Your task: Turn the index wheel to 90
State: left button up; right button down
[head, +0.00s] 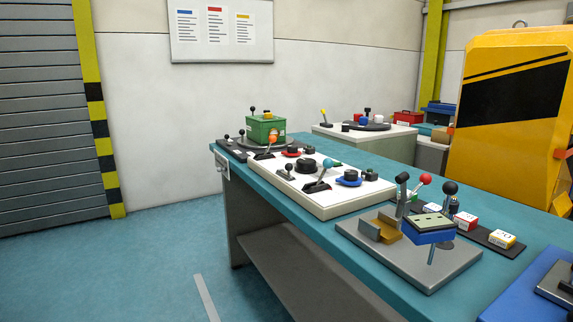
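No wheel with a readable 90 mark can be made out, so I cannot tell for sure which part is the index wheel. A green box (264,130) with an orange knob (272,139) sits on a round grey disc (243,143) at the far end of the teal bench. A white panel (335,200) in the middle of the bench carries a black round knob (308,166), a blue-based knob (348,178), a red-based knob (291,152) and a lever with a blue ball (328,163). Neither gripper is in view.
The teal bench (390,170) runs from back left to front right. A grey plate (405,262) with brass and blue blocks and upright levers stands nearer. Small numbered blocks (502,239) sit behind it. A yellow machine (510,120) stands at right. Floor (170,265) at left is clear.

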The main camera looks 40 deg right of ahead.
aim_at(306, 166)
jog(key=z, duration=1.3)
